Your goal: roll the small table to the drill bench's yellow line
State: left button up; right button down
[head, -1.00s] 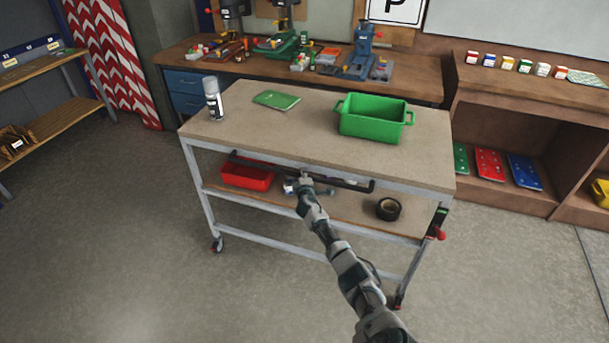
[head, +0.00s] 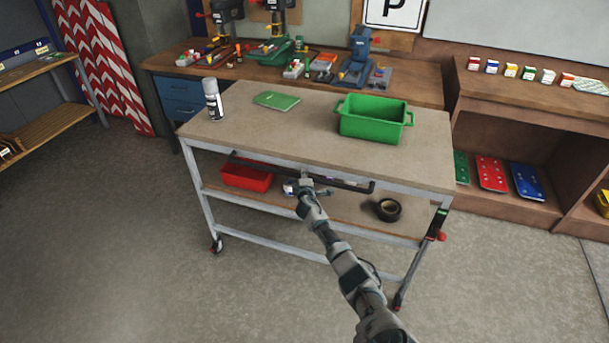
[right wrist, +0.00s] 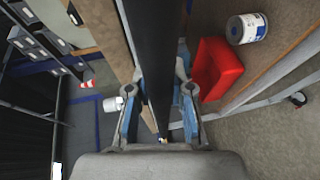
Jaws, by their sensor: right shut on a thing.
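The small table (head: 250,136) is a wheeled cart with a tan top, grey metal legs and a lower shelf. It stands in the middle of the head view, in front of the drill bench (head: 420,84). My right gripper (head: 305,178) is shut on the black push handle (head: 350,185) along the table's near side. In the right wrist view the handle (right wrist: 150,60) runs between the blue-padded fingers (right wrist: 158,115). A green bin (head: 372,120), a green book (head: 277,100) and a spray can (head: 213,100) are on the top. I see no yellow line. My left gripper is out of view.
A red bin (head: 246,177) and a black tape roll (head: 388,210) are on the lower shelf. Wooden shelving (head: 530,95) stands at the right, another shelf (head: 50,120) at the left. Floor in front and left is bare.

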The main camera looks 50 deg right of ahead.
jog(key=shift+a+r, duration=0.1)
jog(key=shift+r, duration=0.05)
jog(key=c, duration=1.5)
grip_release()
jog(key=shift+w+d, duration=0.1)
jog(key=shift+d, duration=0.15)
jog(key=o, duration=0.4)
jog(key=shift+d, duration=0.2)
jog(key=shift+o, duration=0.4)
jog(key=shift+d+f, duration=0.3)
jog(key=shift+f, duration=0.05)
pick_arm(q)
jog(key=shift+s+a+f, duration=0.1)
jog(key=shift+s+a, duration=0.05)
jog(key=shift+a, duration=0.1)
pick_arm(e)
jog(key=v, duration=1.2)
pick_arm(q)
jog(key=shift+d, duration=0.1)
pick_arm(e)
jog(key=shift+d+f, duration=0.15)
jog(key=shift+f, duration=0.05)
